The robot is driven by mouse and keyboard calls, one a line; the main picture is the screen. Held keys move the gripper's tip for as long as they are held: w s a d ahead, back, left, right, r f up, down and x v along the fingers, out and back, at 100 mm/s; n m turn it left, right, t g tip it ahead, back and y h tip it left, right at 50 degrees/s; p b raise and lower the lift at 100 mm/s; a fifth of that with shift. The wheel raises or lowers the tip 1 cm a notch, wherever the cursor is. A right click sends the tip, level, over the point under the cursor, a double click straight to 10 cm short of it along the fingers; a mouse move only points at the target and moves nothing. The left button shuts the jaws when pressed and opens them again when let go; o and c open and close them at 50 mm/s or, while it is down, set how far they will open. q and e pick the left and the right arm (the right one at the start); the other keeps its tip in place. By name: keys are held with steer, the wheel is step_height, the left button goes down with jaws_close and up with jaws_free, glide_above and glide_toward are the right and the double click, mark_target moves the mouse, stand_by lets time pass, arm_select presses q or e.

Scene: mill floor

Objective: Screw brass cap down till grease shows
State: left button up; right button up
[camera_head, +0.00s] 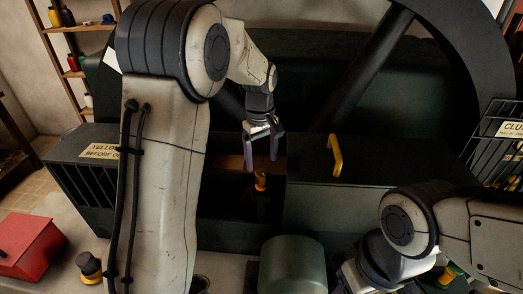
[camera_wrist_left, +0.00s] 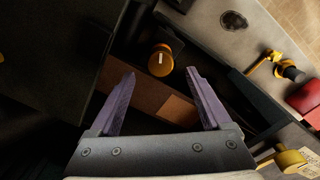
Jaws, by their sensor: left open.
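The brass cap (camera_head: 260,181) is a small orange-gold round cap in the dark gap between two dark housings. In the left wrist view the cap (camera_wrist_left: 160,60) is seen from above with a pale mark on its top. My left gripper (camera_head: 262,163) is open, with its two purple fingers pointing down just above the cap. In the left wrist view the cap lies just beyond the gap between the fingertips (camera_wrist_left: 160,73), with nothing held. I see no grease, and the cap's lower part is in shadow.
A dark housing (camera_head: 312,205) with a yellow handle (camera_head: 335,156) stands right of the gap. Another housing with a yellow label (camera_head: 101,151) stands left. A large wheel (camera_head: 470,60) rises behind at right. A red box (camera_head: 28,245) and a black-and-yellow knob (camera_head: 90,267) are lower left.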

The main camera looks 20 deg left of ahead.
mark_target(261, 173)
arm_select(q)
steer(key=shift+r, duration=2.2)
steer(key=s+d+m+b, duration=0.1)
steer(key=s+d+m, duration=0.4)
steer(key=s+d, duration=0.3)
steer(key=s+d+f+m, duration=0.3)
steer(key=s+m, duration=0.3)
steer(key=s, duration=0.4)
steer(key=s+d+f+m+b, duration=0.1)
steer(key=s+d+f+m, duration=0.2)
steer(key=s, duration=0.7)
steer(key=d+m, duration=0.2)
steer(key=m, duration=0.2)
steer(key=shift+s+f+h, duration=0.2)
steer(key=shift+s+h, duration=0.1)
steer(key=shift+h, duration=0.1)
